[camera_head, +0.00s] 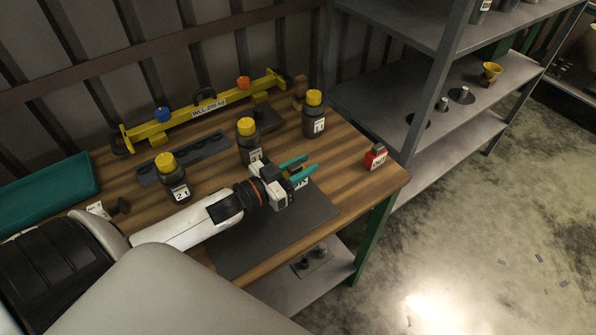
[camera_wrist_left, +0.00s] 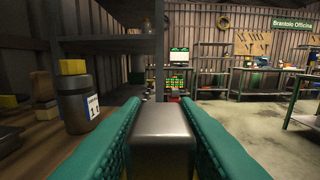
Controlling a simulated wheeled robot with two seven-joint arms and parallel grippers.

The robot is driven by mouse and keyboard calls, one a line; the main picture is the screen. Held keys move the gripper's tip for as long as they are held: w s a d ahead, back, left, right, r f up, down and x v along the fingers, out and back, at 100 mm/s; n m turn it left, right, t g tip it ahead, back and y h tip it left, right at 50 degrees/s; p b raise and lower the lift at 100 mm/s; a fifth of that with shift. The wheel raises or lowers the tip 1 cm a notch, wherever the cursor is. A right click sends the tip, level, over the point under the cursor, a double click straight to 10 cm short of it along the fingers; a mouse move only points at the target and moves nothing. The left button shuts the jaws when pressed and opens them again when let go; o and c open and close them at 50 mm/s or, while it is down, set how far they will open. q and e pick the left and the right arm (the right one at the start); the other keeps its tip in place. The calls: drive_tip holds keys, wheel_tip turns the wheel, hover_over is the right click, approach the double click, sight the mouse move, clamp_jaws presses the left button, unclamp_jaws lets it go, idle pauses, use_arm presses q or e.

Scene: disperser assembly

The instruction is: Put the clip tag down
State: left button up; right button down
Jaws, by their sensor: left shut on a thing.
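My left gripper (camera_head: 299,168) reaches over the table with its teal fingers level. It is shut on the clip tag, whose white label with dark letters (camera_head: 300,182) shows just below the fingers. In the left wrist view the fingers (camera_wrist_left: 162,150) stand on both sides of a dark grey block, the top of the clip tag (camera_wrist_left: 162,130). The rest of the tag is hidden. The gripper is above the dark mat (camera_head: 290,225) on the wooden table (camera_head: 345,185). Whether the tag touches the mat I cannot tell. My right gripper is not in view.
Yellow-capped bottles stand left (camera_head: 175,185), behind (camera_head: 247,145) and at the back (camera_head: 314,118). A red tag (camera_head: 375,158) sits near the right table edge. A yellow lifting beam (camera_head: 205,110) lies behind, a teal tray (camera_head: 45,193) at left. Grey shelves (camera_head: 435,110) stand right.

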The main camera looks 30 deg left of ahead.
use_arm(q)
drive_tip(key=shift+f, duration=1.9)
drive_tip(key=shift+f, duration=0.2)
drive_tip(key=o, duration=1)
drive_tip(key=shift+r, duration=0.1)
drive_tip(key=shift+r, duration=0.2)
drive_tip(key=b+v, duration=0.1)
drive_tip(key=v, duration=1.1)
drive_tip(key=shift+f, duration=0.15)
